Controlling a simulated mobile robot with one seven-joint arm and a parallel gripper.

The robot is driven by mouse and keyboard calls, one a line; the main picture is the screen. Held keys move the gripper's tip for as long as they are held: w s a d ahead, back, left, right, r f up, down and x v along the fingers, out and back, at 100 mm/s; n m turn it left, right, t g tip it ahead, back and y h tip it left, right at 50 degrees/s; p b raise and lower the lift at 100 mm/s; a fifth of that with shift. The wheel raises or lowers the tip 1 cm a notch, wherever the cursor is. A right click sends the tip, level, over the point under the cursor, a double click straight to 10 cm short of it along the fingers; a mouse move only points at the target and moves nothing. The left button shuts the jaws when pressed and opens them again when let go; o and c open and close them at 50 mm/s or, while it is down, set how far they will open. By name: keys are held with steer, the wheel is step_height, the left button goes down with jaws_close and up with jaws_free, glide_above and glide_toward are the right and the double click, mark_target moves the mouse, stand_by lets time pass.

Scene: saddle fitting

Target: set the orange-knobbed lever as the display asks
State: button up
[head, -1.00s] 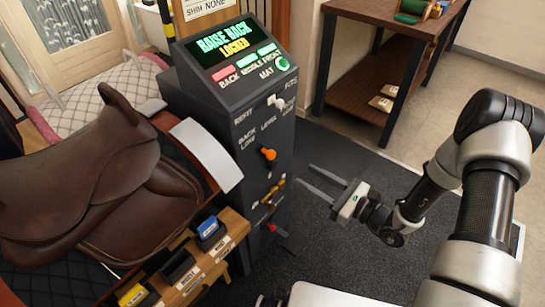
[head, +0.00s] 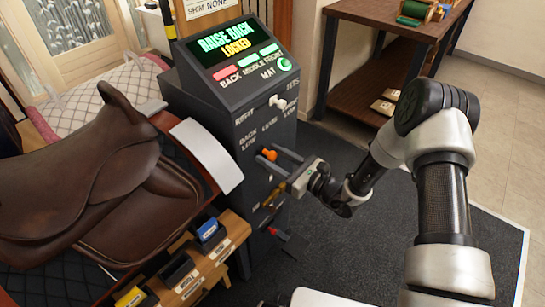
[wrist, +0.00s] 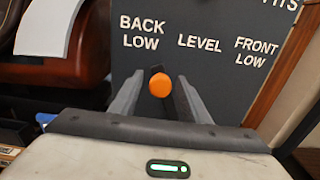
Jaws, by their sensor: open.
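The orange knob (head: 269,154) of the lever sits on the front face of the dark console (head: 240,110). In the wrist view the knob (wrist: 162,85) lies between my two fingers, below and between the words BACK LOW and LEVEL. My gripper (head: 274,159) is open, its fingers on either side of the knob; I cannot tell if they touch it. The display (head: 226,44) reads RAISE BACK and LOCKED. Below it the BACK light (head: 226,73) is red, and the MIDDLE and FRONT lights are green. The lever's stem is mostly hidden.
A brown saddle (head: 90,180) stands at left. A wooden rack (head: 222,262) with coloured blocks is below it. Floor at right is clear beside my arm.

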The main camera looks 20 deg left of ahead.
jaws_close()
steer(key=w+m, duration=0.1)
steer(key=w+d+m, duration=0.1)
steer(key=w, duration=0.1)
steer(key=w+d+r+m+p, duration=0.1)
steer(key=m, duration=0.1)
steer(key=shift+w+r, duration=0.1)
steer(key=shift+w, duration=0.1)
steer(key=shift+w+m, duration=0.4)
steer(key=shift+m, duration=0.2)
jaws_free()
steer(key=shift+s, duration=0.1)
steer(key=shift+d, duration=0.1)
